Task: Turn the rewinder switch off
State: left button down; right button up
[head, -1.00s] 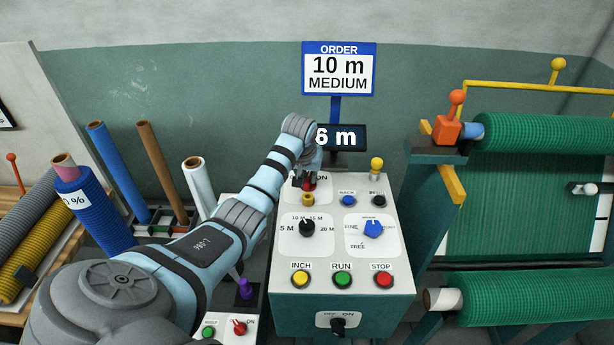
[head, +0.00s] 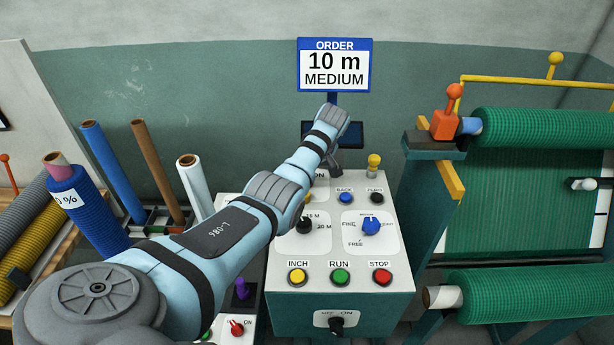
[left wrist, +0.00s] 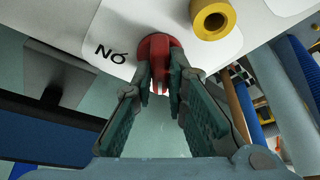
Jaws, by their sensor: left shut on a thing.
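The control panel (head: 282,302) stands in the middle of the head view. A red switch knob (left wrist: 158,50) sits on a white label plate in the left wrist view, beside printed letters reading ON. My left gripper (left wrist: 161,84) is shut on this knob, with one finger on each side of its raised bar. In the head view my left arm (head: 265,205) reaches over the panel's upper left and hides the knob and most of its label. How far the knob is turned is hard to tell. My right gripper is not in view.
A yellow collar (left wrist: 212,20) sits close beside the red knob. A length selector (head: 305,224), a blue selector (head: 371,226) and several buttons crowd the panel. A black switch (head: 337,325) is on its front. The netting roller (head: 545,135) stands right.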

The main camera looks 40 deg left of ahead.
pick_arm(q)
jog(key=shift+n+b, duration=0.35)
jog(key=shift+n, duration=0.15)
jog(key=shift+r, duration=0.1)
jog(key=c, duration=1.8)
grip_release()
jog(key=shift+a, duration=0.1)
jog(key=shift+c, duration=0.2)
jog(key=shift+o, duration=1.2)
jog(key=shift+w+a, duration=0.1)
jog(key=w+v, duration=0.1)
jog(key=v, duration=1)
jog(key=shift+s+d+r, duration=0.25)
jog(key=shift+s+r, duration=0.05)
